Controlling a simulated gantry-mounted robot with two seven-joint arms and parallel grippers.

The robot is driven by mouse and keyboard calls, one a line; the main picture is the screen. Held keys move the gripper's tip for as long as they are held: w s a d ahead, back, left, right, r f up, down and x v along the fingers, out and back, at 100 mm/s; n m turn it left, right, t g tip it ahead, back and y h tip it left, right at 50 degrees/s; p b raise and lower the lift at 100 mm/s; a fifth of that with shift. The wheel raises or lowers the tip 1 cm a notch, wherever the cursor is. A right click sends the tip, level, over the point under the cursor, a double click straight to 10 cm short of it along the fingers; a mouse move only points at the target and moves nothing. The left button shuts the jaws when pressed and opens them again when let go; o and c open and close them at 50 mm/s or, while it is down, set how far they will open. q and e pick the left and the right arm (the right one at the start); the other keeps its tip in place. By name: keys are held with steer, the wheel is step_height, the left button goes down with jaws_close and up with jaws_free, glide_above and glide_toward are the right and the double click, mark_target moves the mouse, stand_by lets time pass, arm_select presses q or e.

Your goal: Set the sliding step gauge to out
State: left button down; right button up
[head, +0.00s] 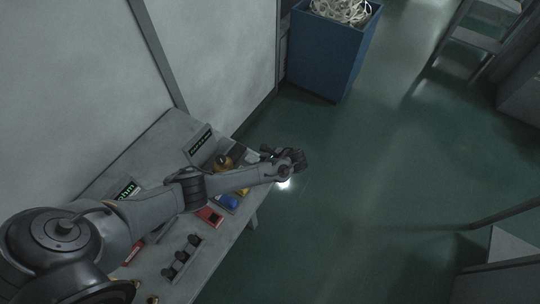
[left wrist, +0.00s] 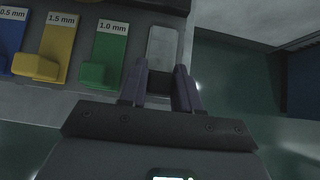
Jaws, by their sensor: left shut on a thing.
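In the left wrist view a plain grey metal slide (left wrist: 163,47), which looks like part of the sliding step gauge, lies in a dark holder at the right end of a row of coloured pieces. My left gripper (left wrist: 160,72) has one finger on each side of the slide's near end and is shut on it. In the head view my left gripper (head: 287,163) is at the bench's right edge, and the slide cannot be made out there. My right gripper is not in view.
Green 1.0 mm (left wrist: 105,55), yellow 1.5 mm (left wrist: 52,50) and blue 0.5 mm (left wrist: 8,40) pieces sit left of the slide. The bench (head: 160,140) holds a red item (head: 210,216) and dark pegs.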

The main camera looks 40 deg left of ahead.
arm_select(q)
steer(key=shift+w+d, duration=0.1)
steer(key=shift+d, duration=0.1)
steer(key=c, duration=1.1)
jaws_free()
steer(key=shift+o, duration=1.1)
steer(key=shift+d, duration=0.2)
steer(key=shift+a, duration=0.1)
steer(key=v, duration=1)
steer(key=shift+d+r+p, duration=0.25)
steer(key=shift+r+p, duration=0.05)
